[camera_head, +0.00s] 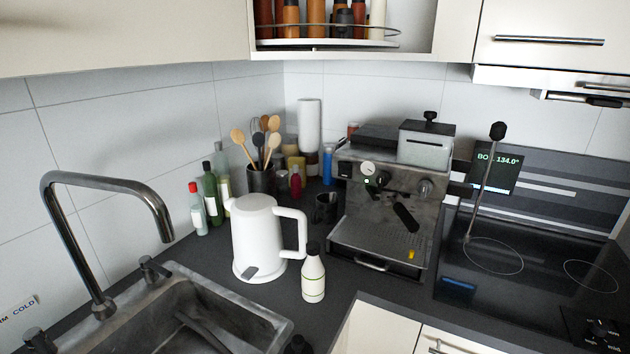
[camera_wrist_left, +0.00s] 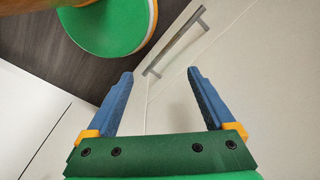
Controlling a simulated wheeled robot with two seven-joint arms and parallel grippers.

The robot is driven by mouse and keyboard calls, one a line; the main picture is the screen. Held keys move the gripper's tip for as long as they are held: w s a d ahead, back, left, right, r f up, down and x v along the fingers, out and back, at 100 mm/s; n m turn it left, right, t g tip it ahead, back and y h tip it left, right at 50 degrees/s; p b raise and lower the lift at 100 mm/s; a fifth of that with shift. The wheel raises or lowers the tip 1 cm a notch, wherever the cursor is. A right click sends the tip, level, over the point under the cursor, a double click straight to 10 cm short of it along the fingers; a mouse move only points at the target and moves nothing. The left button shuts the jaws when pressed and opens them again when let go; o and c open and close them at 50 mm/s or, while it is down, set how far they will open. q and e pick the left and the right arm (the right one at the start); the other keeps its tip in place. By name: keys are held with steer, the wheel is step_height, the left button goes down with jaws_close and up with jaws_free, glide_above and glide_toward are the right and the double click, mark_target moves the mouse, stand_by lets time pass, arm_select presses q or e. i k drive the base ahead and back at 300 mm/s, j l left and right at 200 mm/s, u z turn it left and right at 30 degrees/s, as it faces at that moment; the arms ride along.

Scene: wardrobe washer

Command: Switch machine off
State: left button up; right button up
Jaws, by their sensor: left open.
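A steel espresso machine (camera_head: 385,195) stands on the dark counter, right of centre in the head view. Its front has a round gauge, black knobs, a dark handle and a small green lit spot (camera_head: 367,181). I cannot tell which control is its power switch. My left gripper (camera_wrist_left: 162,75) is open and empty in the left wrist view, with its blue fingers apart in front of a pale cabinet front (camera_wrist_left: 225,65) with a metal bar handle (camera_wrist_left: 174,42). The espresso machine does not show in that view. Neither gripper shows in the head view.
A white kettle (camera_head: 256,240) and a white bottle (camera_head: 313,275) stand left of the machine. A sink (camera_head: 270,325) with a tall faucet (camera_head: 105,180) is at left.

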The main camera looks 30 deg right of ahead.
mark_target(345, 169)
steer(key=k+j+z, duration=0.1)
steer(key=z, duration=0.85)
steer(key=k+z, duration=0.15)
steer(key=z, duration=0.3)
